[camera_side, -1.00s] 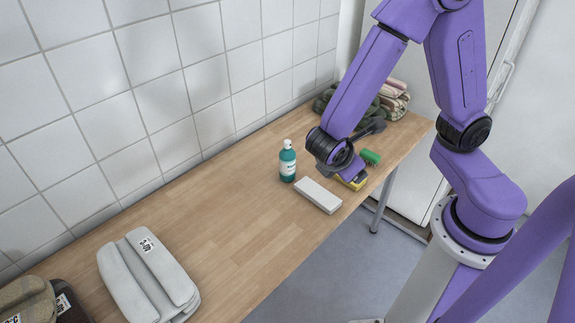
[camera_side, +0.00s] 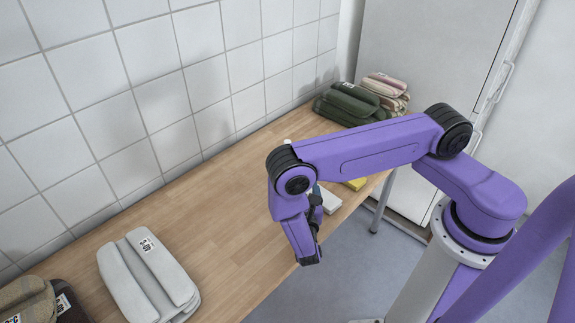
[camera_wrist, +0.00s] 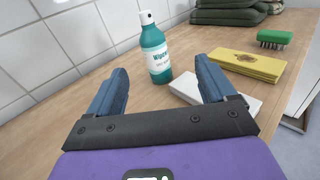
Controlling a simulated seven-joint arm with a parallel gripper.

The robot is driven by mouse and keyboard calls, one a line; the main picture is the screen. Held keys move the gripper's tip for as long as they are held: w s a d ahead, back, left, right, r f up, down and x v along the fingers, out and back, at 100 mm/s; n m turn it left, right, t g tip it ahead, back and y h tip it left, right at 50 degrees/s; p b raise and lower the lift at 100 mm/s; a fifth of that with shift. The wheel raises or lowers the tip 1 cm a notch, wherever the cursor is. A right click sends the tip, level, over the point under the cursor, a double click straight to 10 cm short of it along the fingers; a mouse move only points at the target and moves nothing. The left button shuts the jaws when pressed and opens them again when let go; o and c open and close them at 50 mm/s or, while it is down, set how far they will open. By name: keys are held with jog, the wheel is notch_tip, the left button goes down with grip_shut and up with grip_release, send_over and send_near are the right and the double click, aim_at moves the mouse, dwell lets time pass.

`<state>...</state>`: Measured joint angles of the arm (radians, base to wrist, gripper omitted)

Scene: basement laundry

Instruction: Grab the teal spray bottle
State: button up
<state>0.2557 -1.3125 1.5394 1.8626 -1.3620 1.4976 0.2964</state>
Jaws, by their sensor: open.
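The teal spray bottle (camera_wrist: 156,58), with a white cap and a white label band, stands upright on the wooden counter (camera_wrist: 170,125). In the wrist view it appears between the two blue fingers of my gripper (camera_wrist: 162,66), beyond the fingertips. My gripper is open and empty. In the side view my arm hides most of the bottle; only its white top (camera_side: 287,142) shows. The gripper is partly hidden there too, around the front of the counter.
A white box (camera_wrist: 215,93) lies right of the bottle. A yellow pack (camera_wrist: 247,66), a green brush (camera_wrist: 274,38) and folded dark green cloths (camera_wrist: 228,12) lie beyond. Grey folded cloths (camera_side: 148,278) lie at the near left. A tiled wall (camera_side: 150,90) backs the counter.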

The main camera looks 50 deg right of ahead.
jog(key=shift+d+f+n+t+y, duration=0.1)
jog(key=shift+f+n+t+y, duration=0.3)
jog(key=shift+f, duration=0.4)
jog(key=shift+w+d+f, duration=0.1)
jog(key=shift+w+d, duration=0.1)
jog(key=shift+w, duration=0.1)
jog(key=x, duration=1.1)
jog(key=shift+w+d, duration=0.1)
jog(key=shift+w, duration=0.05)
jog(key=shift+w+a+x, duration=0.15)
jog(key=shift+x, duration=1.2)
jog(key=shift+w+a+x, duration=0.1)
jog(key=shift+a+x, duration=0.05)
jog(key=shift+x, duration=1.2)
jog(key=c, duration=1.3)
